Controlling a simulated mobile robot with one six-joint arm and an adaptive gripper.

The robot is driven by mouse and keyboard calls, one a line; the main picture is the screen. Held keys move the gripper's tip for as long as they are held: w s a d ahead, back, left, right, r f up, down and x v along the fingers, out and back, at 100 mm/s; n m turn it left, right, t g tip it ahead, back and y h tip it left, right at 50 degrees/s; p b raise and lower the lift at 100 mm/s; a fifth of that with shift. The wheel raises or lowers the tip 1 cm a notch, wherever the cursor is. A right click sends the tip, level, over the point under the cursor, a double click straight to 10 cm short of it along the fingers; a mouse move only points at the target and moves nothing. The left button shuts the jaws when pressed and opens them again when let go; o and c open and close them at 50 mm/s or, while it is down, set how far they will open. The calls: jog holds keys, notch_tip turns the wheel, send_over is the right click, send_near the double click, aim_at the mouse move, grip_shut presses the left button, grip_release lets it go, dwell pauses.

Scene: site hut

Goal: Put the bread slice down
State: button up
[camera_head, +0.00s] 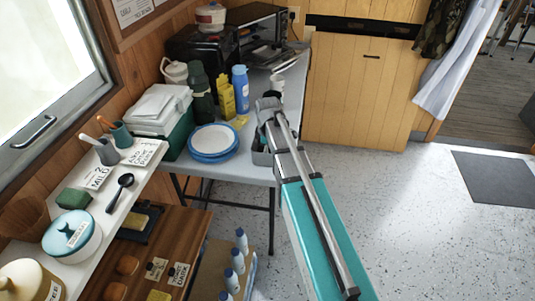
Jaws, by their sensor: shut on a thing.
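My arm reaches from the lower right to the right edge of the grey table (259,172). My gripper (270,101) is small and dark at the far end of the arm, above the table edge. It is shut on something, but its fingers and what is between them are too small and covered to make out. I cannot pick out a bread slice anywhere. A stack of blue and white plates (212,140) lies on the table to the left of my gripper.
A yellow bottle (226,95), a blue bottle (241,89), a dark green flask (201,95) and a white-lidded cooler (160,108) stand behind the plates. A shelf (126,200) with crockery is at left.

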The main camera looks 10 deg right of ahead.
jog(key=shift+f, duration=0.15)
jog(key=o, duration=0.8)
jog(key=shift+r, duration=0.2)
notch_tip(320, 180, up, 12)
jog(key=p, duration=1.2)
jog(key=shift+s, duration=0.1)
dwell(0.7)
